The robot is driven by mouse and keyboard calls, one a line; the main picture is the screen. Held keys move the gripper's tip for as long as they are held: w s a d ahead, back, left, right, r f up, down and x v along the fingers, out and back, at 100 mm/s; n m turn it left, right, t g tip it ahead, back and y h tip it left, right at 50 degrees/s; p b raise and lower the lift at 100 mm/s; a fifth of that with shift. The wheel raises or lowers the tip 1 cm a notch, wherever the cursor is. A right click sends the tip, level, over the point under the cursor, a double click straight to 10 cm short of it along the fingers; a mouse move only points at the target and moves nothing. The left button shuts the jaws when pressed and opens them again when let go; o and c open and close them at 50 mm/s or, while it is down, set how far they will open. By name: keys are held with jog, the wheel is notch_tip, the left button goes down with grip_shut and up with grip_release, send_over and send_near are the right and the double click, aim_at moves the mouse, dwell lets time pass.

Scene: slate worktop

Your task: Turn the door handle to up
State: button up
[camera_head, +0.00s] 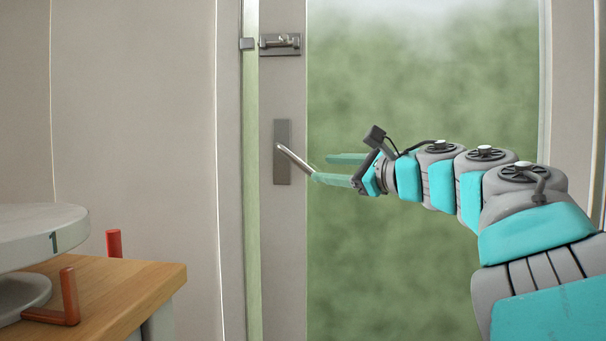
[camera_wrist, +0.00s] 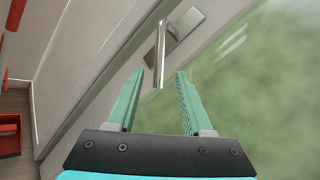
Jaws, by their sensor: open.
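The door handle (camera_head: 296,158) is a silver lever on a grey backplate (camera_head: 283,174) on the door's left stile. In the head view the lever slopes down to the right from its pivot. My gripper (camera_head: 320,168) comes in from the right with its green fingers open, and the near finger's tip overlaps the lever's free end. In the wrist view the lever (camera_wrist: 161,50) points toward my open gripper (camera_wrist: 159,73), and its end lies between the two fingertips. I see a gap on each side of the lever there; contact is not clear.
A slide latch (camera_head: 281,44) sits above the handle on the stile. Green frosted glass (camera_head: 420,90) fills the door. A wooden table (camera_head: 130,285) with a round white object (camera_head: 40,228) and red-orange posts (camera_head: 113,243) stands at lower left.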

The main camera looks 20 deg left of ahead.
aim_at(306, 166)
jog(key=p+x, duration=0.1)
jog(key=x, duration=0.5)
jog(key=shift+a+r, duration=0.1)
jog(key=shift+a, duration=0.2)
jog(key=shift+w+a, duration=0.4)
jog(key=shift+a, duration=0.15)
grip_shut()
dwell(0.8)
